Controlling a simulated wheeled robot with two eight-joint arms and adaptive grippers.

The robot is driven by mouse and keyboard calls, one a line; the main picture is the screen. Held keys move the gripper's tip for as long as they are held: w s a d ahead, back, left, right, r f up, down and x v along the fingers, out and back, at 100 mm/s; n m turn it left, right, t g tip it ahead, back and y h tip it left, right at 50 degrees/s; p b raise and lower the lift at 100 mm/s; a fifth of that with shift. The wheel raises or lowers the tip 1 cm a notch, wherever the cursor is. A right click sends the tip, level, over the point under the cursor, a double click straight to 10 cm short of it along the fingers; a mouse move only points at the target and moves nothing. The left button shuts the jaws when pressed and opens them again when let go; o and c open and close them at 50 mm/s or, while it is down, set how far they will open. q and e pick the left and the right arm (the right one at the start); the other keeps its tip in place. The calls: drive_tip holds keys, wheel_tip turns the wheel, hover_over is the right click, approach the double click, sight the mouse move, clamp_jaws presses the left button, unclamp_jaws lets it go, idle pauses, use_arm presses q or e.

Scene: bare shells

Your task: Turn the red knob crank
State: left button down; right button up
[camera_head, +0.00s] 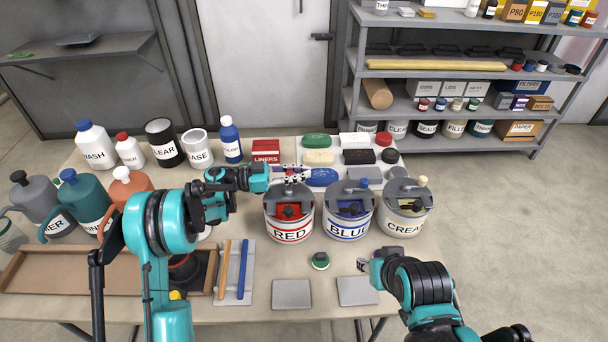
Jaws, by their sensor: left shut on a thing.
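The can labelled RED (289,228) stands on the workbench, left of the cans labelled BLUE (347,228) and CREAM (404,222). Each can has a grey lid with a crank; the blue and cream knobs show on top. My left gripper (298,172) is over the back of the red can's lid, its fingers shut at the crank. The red knob is mostly hidden by the fingers. My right gripper (364,265) hangs low at the front right, near a grey square plate (357,291); its fingers are too small to judge.
Bottles and jugs stand on the left, including a blue bottle (231,139). Sponges and blocks (317,157) lie behind the cans. A small green-topped item (320,261), another grey plate (292,294) and a brown tray (50,278) lie in front.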

sight(271, 193)
use_arm(q)
drive_tip(key=n+t, duration=0.1)
drive_tip(key=t, duration=0.1)
drive_tip(key=a+n+t+y, duration=0.1)
drive_tip(key=n+t, duration=0.1)
drive_tip(key=w+a+n+t+y, duration=0.1)
drive_tip(key=t, duration=0.2)
drive_tip(key=shift+n, duration=0.3)
drive_tip(key=shift+w+a+n+t+y, duration=0.1)
drive_tip(key=shift+a+n+t+y, duration=0.25)
drive_tip(key=shift+n+t+y, duration=0.4)
drive_tip(key=shift+w+a+n+t+y, duration=0.1)
drive_tip(key=shift+a+n+t+y, duration=0.35)
drive_tip(key=shift+t, duration=0.45)
drive_tip(key=shift+w+a+n+t+y, duration=0.1)
drive_tip(key=shift+a+n+t+y, duration=0.15)
drive_tip(key=shift+n+t+y, duration=0.55)
drive_tip(key=c, duration=1.4)
unclamp_jaws()
drive_tip(key=v, duration=0.7)
drive_tip(key=shift+s+a, duration=0.15)
drive_tip(key=shift+a, duration=0.1)
